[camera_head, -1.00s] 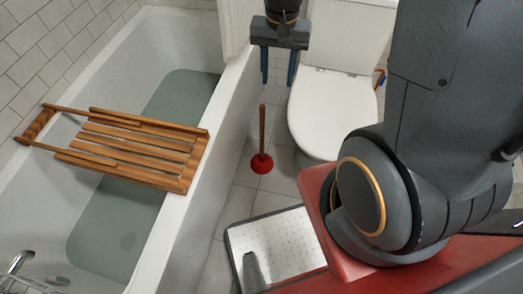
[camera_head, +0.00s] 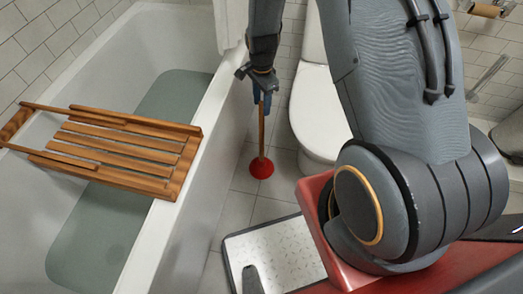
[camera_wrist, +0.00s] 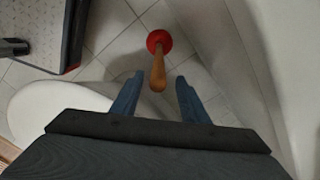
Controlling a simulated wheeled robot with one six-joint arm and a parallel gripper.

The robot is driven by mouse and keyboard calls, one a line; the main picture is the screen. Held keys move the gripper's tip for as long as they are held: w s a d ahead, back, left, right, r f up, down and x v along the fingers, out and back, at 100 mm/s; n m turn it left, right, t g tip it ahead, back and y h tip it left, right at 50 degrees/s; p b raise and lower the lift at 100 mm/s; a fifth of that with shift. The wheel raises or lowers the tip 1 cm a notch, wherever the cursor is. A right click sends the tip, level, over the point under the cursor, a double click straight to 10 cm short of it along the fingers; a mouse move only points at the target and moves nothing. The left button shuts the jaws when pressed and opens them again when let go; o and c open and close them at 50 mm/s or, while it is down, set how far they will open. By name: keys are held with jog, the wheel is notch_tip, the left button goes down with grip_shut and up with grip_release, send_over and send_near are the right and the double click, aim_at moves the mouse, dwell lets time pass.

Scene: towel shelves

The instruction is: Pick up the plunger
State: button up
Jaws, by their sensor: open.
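The plunger (camera_head: 261,160) stands upright on the tiled floor between the bathtub and the toilet, with a red rubber cup and a wooden handle. In the wrist view the plunger (camera_wrist: 158,62) has its handle end pointing toward my gripper (camera_wrist: 156,93). The handle end shows near the gap between the two blue fingers, with space on both sides. My gripper (camera_head: 262,94) is open and sits at the top of the handle in the head view, partly hiding it. I cannot tell how far the handle reaches between the fingers.
The bathtub (camera_head: 185,225) stands at the left with a wooden rack (camera_head: 120,150) across it. The toilet (camera_head: 318,115) is close on the right, and also shows in the wrist view (camera_wrist: 50,108). A white speckled, dark-edged platform (camera_head: 280,255) is in front. Floor around the cup is clear.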

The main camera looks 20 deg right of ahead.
jog(key=f, duration=0.5)
jog(key=shift+s+a+f+b, duration=0.1)
jog(key=shift+s+f+b, duration=0.1)
jog(key=shift+f+b, duration=0.15)
jog(key=shift+r, duration=0.1)
grip_shut()
